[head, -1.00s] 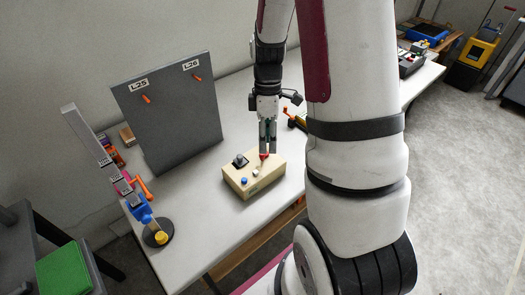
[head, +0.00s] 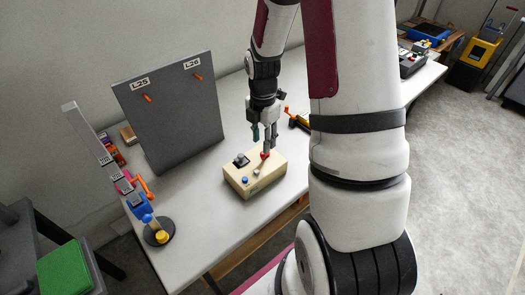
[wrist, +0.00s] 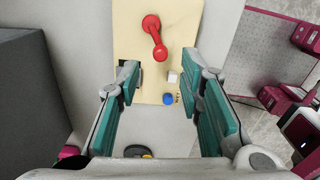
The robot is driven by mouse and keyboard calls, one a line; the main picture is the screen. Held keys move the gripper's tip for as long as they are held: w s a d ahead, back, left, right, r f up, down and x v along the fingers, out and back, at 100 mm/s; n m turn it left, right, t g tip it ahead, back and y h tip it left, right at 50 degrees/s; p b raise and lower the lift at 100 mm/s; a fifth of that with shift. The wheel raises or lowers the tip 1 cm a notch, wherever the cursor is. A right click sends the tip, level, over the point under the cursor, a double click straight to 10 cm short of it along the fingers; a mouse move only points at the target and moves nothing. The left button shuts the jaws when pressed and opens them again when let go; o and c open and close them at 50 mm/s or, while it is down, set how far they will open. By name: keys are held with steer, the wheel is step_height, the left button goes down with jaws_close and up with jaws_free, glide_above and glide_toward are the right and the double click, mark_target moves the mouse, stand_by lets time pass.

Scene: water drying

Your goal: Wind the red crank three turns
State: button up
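The red crank (wrist: 155,36) is on top of a beige box (wrist: 185,25). In the wrist view it is a short red bar with rounded ends, running from upper left to lower right. In the head view the crank (head: 265,155) is small and partly covered by my gripper (head: 261,144). My gripper (wrist: 160,66) is open, with its teal-padded fingers spread and nothing between the pads. In the wrist view the crank lies just beyond the fingertips, between their lines. I cannot tell whether a finger touches it.
The beige box also carries a blue button (wrist: 167,98), a small white knob (wrist: 172,76) and a dark switch (head: 241,160). A grey panel (head: 170,110) stands behind on the white table (head: 205,210). A leaning grey post (head: 88,135) is at left.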

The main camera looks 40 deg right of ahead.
steer(key=shift+f, duration=2.8)
steer(key=shift+c, duration=0.6)
jaws_close()
